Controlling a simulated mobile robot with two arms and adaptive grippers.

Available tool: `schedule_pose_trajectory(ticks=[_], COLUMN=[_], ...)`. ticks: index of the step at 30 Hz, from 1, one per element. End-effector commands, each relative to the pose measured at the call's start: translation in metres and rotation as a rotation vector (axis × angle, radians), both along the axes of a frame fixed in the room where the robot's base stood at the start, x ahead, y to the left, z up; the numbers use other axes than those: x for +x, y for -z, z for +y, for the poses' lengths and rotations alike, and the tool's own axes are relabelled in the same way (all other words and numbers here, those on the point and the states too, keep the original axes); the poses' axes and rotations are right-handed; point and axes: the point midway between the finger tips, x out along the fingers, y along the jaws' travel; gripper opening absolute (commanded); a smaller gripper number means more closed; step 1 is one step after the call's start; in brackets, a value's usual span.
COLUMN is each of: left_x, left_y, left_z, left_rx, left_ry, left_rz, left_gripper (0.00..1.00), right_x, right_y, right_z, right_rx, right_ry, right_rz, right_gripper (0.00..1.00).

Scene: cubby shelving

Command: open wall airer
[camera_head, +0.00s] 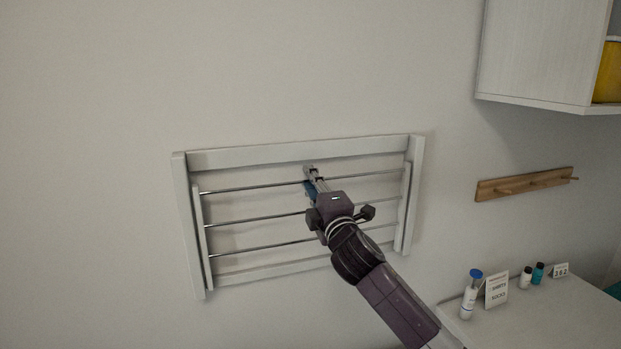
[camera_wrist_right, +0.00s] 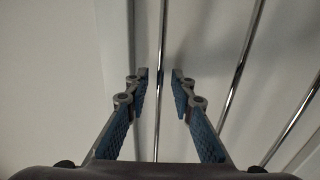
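The wall airer (camera_head: 300,152) is a white frame on the wall with several thin metal rods across it. It looks folded flat against the wall. My right gripper (camera_head: 311,178) is at the airer's top rod, just below the top rail. In the right wrist view, the top rod (camera_wrist_right: 161,50) runs between the two open blue-padded fingers of the gripper (camera_wrist_right: 160,78), with gaps on both sides. The white top rail (camera_wrist_right: 115,50) is left of the fingers there. My right arm hides parts of the lower rods in the head view. My left gripper is not in view.
A wooden peg rail (camera_head: 525,184) is on the wall to the right, below a white wall cabinet (camera_head: 540,55). A white surface (camera_head: 550,318) at lower right holds a blue-capped bottle (camera_head: 469,295), a sign (camera_head: 496,288) and small bottles. The wall left of the airer is clear.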

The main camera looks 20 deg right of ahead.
Motion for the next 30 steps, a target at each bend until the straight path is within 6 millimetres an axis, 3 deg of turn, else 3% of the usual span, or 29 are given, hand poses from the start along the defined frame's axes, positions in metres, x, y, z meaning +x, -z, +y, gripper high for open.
schedule_pose_trajectory(ticks=[7,14,30], left_x=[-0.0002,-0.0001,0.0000], left_y=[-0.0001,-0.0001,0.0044], left_z=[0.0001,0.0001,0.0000], left_rx=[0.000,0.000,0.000], left_ry=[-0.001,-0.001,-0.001], left_rz=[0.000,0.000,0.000], left_gripper=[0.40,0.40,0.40], right_x=[0.0007,0.0006,-0.0010], right_y=[0.0000,0.0000,0.0025], right_z=[0.0002,0.0000,-0.0001], right_rx=[0.000,0.000,0.000], right_ry=[0.000,0.000,0.001], right_rz=[0.000,0.000,-0.006], right_gripper=[0.23,0.00,0.00])
